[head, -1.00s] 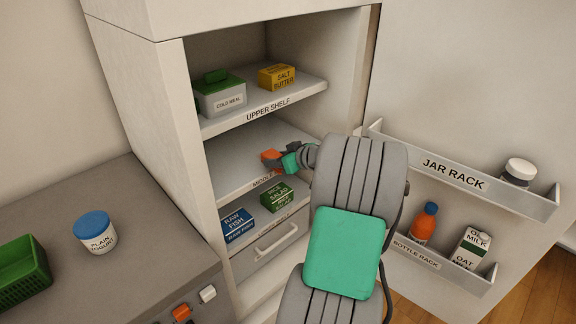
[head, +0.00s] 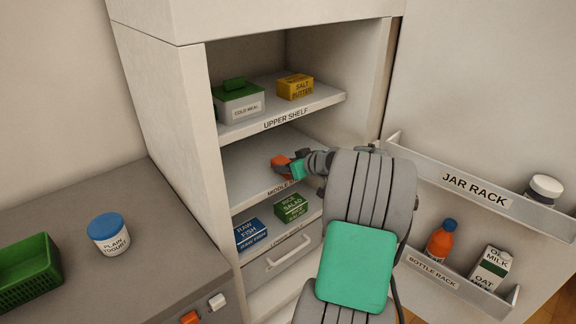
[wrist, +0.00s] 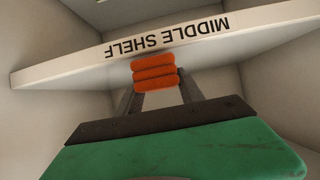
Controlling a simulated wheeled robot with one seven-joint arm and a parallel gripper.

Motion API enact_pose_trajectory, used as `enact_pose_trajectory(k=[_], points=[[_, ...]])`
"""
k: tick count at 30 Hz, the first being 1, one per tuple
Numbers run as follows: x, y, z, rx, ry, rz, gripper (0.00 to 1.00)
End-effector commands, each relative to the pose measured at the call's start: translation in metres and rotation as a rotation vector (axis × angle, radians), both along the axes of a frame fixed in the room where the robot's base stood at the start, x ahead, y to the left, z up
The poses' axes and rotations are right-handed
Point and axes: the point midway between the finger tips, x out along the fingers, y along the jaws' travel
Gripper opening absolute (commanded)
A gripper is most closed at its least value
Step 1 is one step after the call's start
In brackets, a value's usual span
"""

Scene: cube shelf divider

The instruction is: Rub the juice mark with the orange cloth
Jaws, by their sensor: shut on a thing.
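The orange cloth (head: 280,161) is a small folded bundle at the front of the middle shelf (head: 245,170). In the wrist view the cloth (wrist: 154,70) shows as stacked orange folds between the two dark fingers, just by the shelf's lettered front edge (wrist: 60,75). My gripper (head: 289,168) is shut on the cloth. I cannot tell whether the cloth touches the shelf surface. The juice mark does not show in either view; the arm and gripper cover part of the middle shelf's right side.
The upper shelf (head: 330,97) above holds a green-lidded box (head: 239,101) and a yellow butter box (head: 295,87). Below are a blue fish box (head: 250,234) and green salad box (head: 291,207). The open door carries a jar rack (head: 465,195) and bottle rack (head: 430,272) at right.

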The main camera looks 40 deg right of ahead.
Motion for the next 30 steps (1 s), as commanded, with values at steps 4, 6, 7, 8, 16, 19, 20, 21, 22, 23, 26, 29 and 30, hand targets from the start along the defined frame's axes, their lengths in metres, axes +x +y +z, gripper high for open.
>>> enact_pose_trajectory(k=[4,6,7,8,16,19,20,21,22,23,26,29,30], points=[[0.0,0.0,-0.005,0.0,0.0,0.0,0.0],[0.0,0.0,-0.006,0.0,0.0,0.0,0.0],[0.0,0.0,-0.007,0.0,0.0,0.0,0.0],[0.0,0.0,-0.008,0.0,0.0,0.0,0.0],[-0.001,0.0,-0.01,0.0,0.0,0.0,0.0],[-0.005,0.0,-0.012,0.001,0.0,0.0,0.0],[-0.008,0.0,-0.013,0.001,0.0,0.0,0.0],[-0.012,-0.001,-0.013,0.0,-0.001,-0.001,0.0],[-0.015,-0.001,-0.013,0.0,-0.001,-0.002,0.0],[-0.018,-0.001,-0.013,-0.001,0.0,-0.003,0.0],[-0.027,-0.001,-0.013,0.0,0.0,-0.001,0.0],[-0.03,-0.001,-0.011,0.001,0.001,0.0,0.0],[-0.029,-0.001,-0.011,0.001,0.001,0.0,0.0]])
